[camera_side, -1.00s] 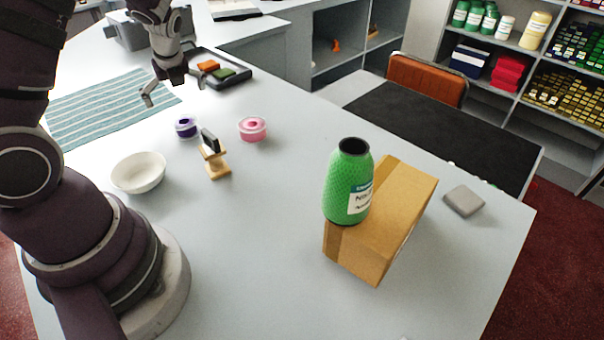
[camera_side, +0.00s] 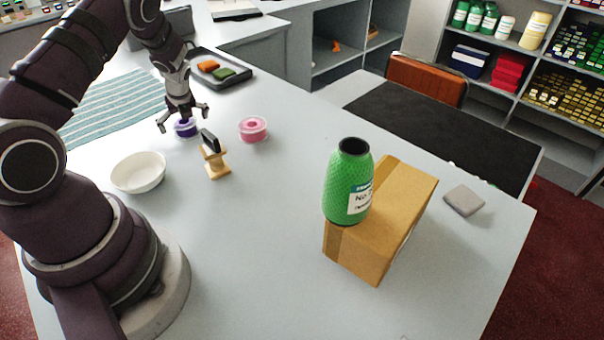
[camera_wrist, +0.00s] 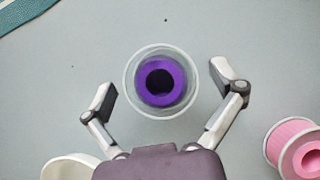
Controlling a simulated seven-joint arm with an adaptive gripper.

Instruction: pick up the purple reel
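The purple reel (camera_side: 183,129) stands on the grey counter with its axis upright. In the wrist view the reel (camera_wrist: 178,84) shows from above, with a dark centre hole and a clear, wider flange around it. My gripper (camera_side: 183,122) is over the reel and hides part of it in the side view. In the wrist view my gripper (camera_wrist: 165,93) is open, one finger to the left of the reel and one to the right, both apart from it. I cannot tell the fingertips' exact height above the counter.
A pink reel (camera_side: 253,131) and a wooden stand with a dark top (camera_side: 216,165) are close by on the right. A white bowl (camera_side: 139,185) is in front. A striped cloth (camera_side: 105,108) lies behind left.

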